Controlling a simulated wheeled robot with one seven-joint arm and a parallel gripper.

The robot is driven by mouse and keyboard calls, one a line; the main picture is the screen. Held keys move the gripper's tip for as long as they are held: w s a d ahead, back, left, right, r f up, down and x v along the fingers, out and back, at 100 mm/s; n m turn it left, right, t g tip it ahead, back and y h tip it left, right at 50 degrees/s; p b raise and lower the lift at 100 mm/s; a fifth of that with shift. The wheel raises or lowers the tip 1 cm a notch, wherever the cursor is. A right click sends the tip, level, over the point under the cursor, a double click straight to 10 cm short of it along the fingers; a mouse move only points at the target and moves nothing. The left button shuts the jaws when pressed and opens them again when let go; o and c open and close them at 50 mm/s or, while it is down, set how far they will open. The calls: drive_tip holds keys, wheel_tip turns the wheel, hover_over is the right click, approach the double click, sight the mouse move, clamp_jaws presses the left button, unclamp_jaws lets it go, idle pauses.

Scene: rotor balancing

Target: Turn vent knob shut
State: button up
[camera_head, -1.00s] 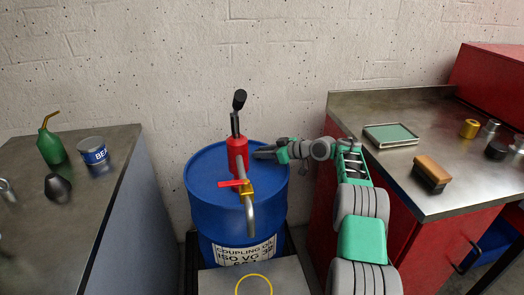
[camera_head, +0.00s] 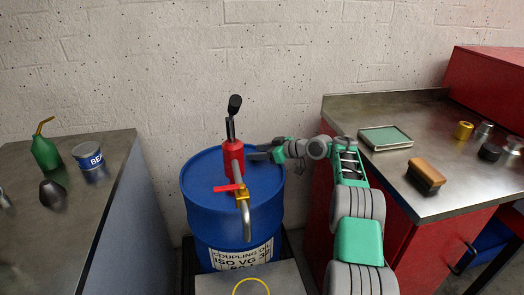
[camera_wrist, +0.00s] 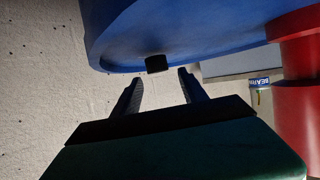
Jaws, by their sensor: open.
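The blue drum (camera_head: 207,184) stands upright against the wall. A small black vent knob (camera_wrist: 156,63) shows at the drum top in the wrist view, where the drum appears upside down. My gripper (camera_wrist: 159,77) is open, with the knob in line with the gap between its fingertips and slightly beyond them. I see no contact with the knob. In the head view my gripper (camera_head: 258,153) reaches in from the right, low over the back right of the drum top. The knob cannot be made out there.
A red hand pump (camera_head: 233,158) with a black handle, a red lever and a bent spout rises from the drum beside my gripper. A red cabinet with a metal top (camera_head: 385,182) stands close on the right. A grey bench (camera_head: 98,208) is on the left.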

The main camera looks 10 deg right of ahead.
drive_tip(key=s+r, duration=1.1)
drive_tip(key=s, duration=0.3)
drive_tip(key=shift+r, duration=0.15)
drive_tip(key=shift+a, duration=0.2)
